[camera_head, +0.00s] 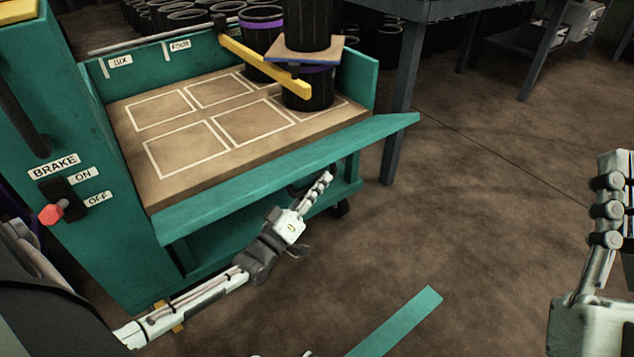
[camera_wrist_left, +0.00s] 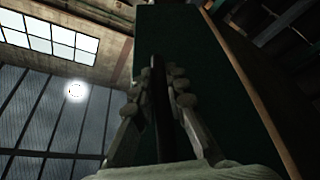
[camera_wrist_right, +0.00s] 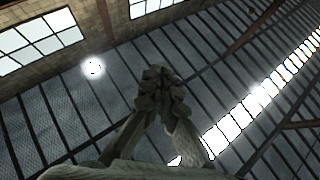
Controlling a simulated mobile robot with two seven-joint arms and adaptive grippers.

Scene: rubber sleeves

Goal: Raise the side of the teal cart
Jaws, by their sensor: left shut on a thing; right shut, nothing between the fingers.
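The teal cart (camera_head: 100,190) stands at the left in the head view, with a brown deck. Its near side (camera_head: 285,178) is a long teal board that slopes outward and down from the deck's edge. My left gripper (camera_head: 326,178) is low under the right part of this side, reaching up. In the left wrist view its fingers (camera_wrist_left: 158,85) are shut on a thin dark bar (camera_wrist_left: 159,110) close against a broad dark green panel (camera_wrist_left: 205,100). How the bar joins the side is not clear. My right gripper (camera_head: 612,195) is shut and empty at the far right, also in the right wrist view (camera_wrist_right: 162,85).
Black tubs (camera_head: 308,88) stand at the deck's back right, with a board and another tub on top. A yellow bar (camera_head: 262,66) lies by them. A brake lever (camera_head: 51,214) is on the cart's end. A teal strip (camera_head: 395,325) shows over the floor. Right floor is clear.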

